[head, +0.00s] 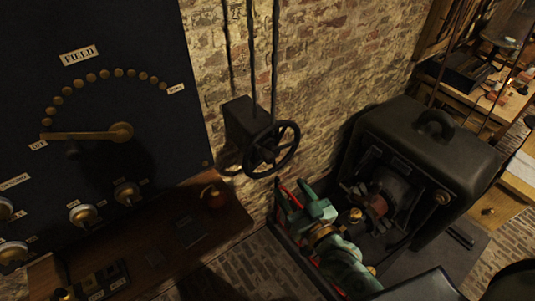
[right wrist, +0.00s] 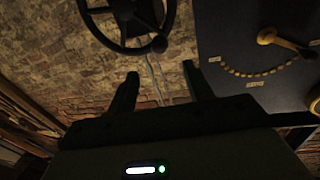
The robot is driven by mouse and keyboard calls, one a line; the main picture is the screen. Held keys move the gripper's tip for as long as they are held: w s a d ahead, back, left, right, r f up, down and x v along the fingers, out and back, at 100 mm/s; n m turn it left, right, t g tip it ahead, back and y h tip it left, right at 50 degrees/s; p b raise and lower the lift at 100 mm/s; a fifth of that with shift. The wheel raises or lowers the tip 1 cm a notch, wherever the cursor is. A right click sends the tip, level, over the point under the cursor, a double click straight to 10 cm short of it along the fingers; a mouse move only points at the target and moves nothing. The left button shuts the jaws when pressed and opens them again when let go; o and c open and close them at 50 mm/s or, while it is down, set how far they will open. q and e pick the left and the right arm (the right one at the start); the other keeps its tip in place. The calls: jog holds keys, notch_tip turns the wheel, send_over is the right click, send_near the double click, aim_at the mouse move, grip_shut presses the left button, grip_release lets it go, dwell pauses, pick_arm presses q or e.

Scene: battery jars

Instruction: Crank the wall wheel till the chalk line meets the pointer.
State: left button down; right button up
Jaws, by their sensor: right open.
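I cannot make out the chalk line or the pointer. My right gripper (head: 308,204) appears below and right of the wheel, apart from it. In the right wrist view its two fingers (right wrist: 162,80) stand wide apart and empty, with wall and pipes behind the gap. My left gripper is not in view.
A dark panel (head: 140,60) with a brass lever (head: 90,134), stud arc and knobs stands left of the wheel. A wooden bench (head: 165,225) lies below it. A big black machine (head: 425,150) stands at right. Bare brick wall surrounds the wheel.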

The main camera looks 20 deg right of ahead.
aim_at(272, 162)
jog(key=w+a, duration=0.1)
jog(key=w, duration=0.7)
jog(key=w+a, duration=0.1)
jog(key=w, duration=0.4)
jog(key=shift+a, duration=0.3)
grip_shut()
jog(key=shift+d, duration=0.1)
